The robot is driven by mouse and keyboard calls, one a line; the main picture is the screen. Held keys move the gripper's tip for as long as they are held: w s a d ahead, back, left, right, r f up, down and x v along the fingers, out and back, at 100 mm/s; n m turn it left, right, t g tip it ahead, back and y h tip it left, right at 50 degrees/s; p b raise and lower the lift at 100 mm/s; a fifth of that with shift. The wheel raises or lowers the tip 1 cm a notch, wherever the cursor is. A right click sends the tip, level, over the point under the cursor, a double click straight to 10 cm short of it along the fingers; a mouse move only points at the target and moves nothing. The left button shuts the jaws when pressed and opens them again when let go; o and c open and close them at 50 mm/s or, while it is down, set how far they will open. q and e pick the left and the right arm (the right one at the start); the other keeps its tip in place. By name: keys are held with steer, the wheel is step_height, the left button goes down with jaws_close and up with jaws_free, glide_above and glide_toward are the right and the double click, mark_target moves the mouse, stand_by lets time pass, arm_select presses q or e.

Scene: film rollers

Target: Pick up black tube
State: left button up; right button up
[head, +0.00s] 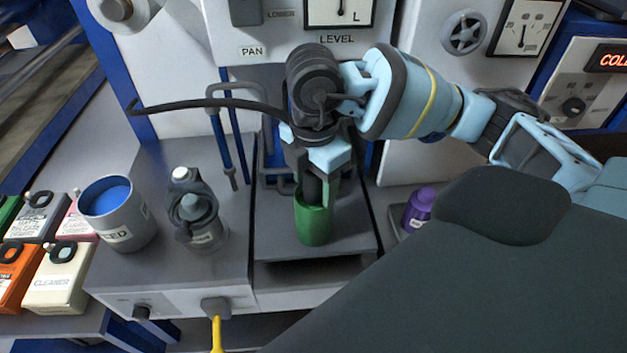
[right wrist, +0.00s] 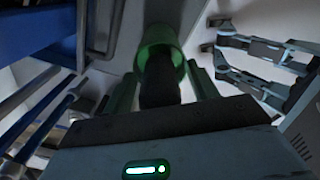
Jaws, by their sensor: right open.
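The black tube (head: 311,190) stands in a green cup (head: 314,228) on the grey bench, with its upper part above the rim. My right gripper (head: 318,196) points down over the cup, its fingers on either side of the tube. In the right wrist view the black tube (right wrist: 158,82) lies between the two green fingers of my right gripper (right wrist: 163,88), with gaps showing beside it. The green cup (right wrist: 160,38) shows beyond it. The jaws are open. The lower part of the tube is hidden in the cup. My left gripper is not in view.
A purple bottle (head: 419,208) is close on the right. Blue-legged metal handles (head: 228,140) rise behind. Several small containers (head: 57,278) stand far left.

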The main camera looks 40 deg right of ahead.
steer(key=c, duration=1.1)
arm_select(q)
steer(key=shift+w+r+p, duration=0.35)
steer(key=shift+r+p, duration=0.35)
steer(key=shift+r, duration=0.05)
arm_select(e)
step_height(320, 180, up, 10)
steer(key=shift+r, duration=0.1)
steer(key=shift+r+p, duration=0.4)
steer(key=shift+r, duration=0.3)
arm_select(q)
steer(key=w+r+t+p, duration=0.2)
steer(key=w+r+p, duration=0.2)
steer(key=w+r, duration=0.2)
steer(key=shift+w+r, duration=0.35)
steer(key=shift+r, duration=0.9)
arm_select(e)
steer(key=shift+r, duration=6.75)
